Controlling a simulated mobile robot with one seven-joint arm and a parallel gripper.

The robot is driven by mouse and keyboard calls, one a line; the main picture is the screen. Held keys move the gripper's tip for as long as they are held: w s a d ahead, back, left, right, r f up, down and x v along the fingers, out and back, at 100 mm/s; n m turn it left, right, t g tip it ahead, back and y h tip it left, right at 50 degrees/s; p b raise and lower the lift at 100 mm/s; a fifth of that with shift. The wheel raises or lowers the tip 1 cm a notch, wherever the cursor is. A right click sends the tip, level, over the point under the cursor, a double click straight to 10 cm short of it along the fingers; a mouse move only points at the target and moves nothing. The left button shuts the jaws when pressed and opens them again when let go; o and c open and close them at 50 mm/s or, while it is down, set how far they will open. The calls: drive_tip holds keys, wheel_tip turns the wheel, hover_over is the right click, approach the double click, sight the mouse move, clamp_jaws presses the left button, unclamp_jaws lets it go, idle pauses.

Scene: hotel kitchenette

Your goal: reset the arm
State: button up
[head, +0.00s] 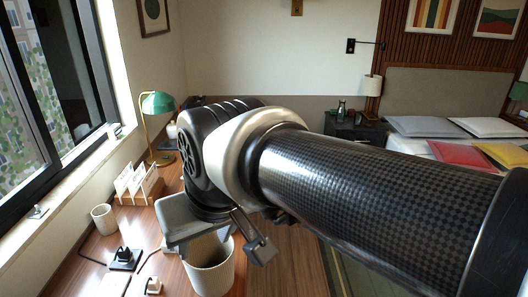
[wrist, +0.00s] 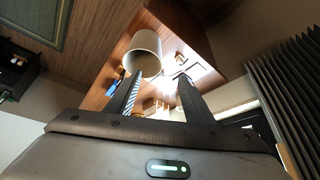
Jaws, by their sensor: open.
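My arm crosses the head view from the lower right to the middle, bent at a joint above the wooden desk. My gripper (wrist: 160,78) shows in the wrist view with its two dark fingers apart and nothing held between them. In the head view my gripper is partly hidden behind my own arm, above the desk.
On the desk (head: 92,262) are a green lamp (head: 157,104), a wooden rack of white cards (head: 137,184), a small cup (head: 104,219) and a black plug (head: 124,258). The window wall is close on the left. A bed (head: 420,150) and dark nightstand (head: 352,130) stand at the back right.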

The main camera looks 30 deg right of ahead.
drive_tip(key=shift+s+d+f, duration=0.1)
drive_tip(key=shift+s+d, duration=0.05)
drive_tip(key=shift+s, duration=0.55)
wheel_tip(320, 180, up, 13)
drive_tip(key=p, duration=1.3)
